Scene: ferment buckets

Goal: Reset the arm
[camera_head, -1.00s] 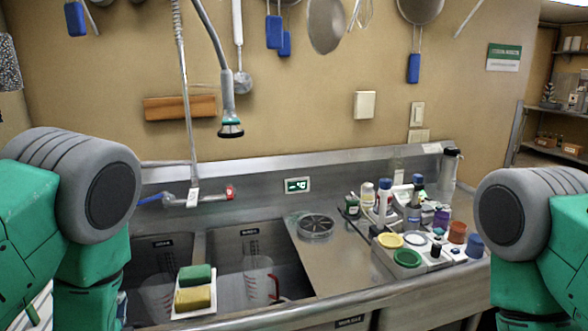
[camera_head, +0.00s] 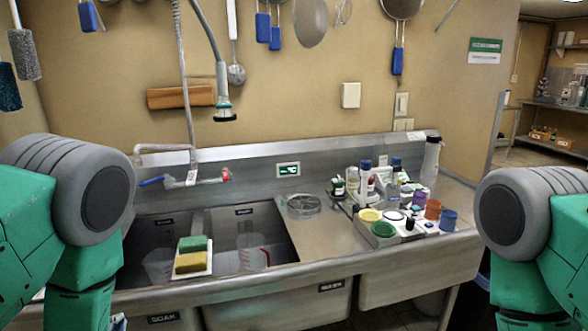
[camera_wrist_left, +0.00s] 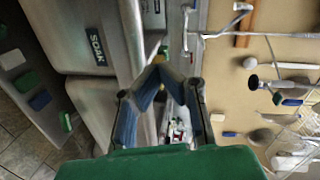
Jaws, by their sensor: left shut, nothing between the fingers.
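My left arm (camera_head: 70,200) and my right arm (camera_head: 540,215) stand at the two sides of the head view, green with grey joints. In the left wrist view my left gripper (camera_wrist_left: 160,72) is shut and empty, its two bent fingers closing together in front of the sink unit. Nothing is held between them. My right gripper is hidden below or outside the head view.
A steel sink (camera_head: 270,240) with two basins lies ahead; a tray (camera_head: 208,262) with green and yellow sponges sits over its divider. Bottles and coloured lids (camera_head: 382,230) crowd the counter at right. Utensils (camera_head: 310,20) hang on the wall. A shelf (camera_head: 545,104) stands far right.

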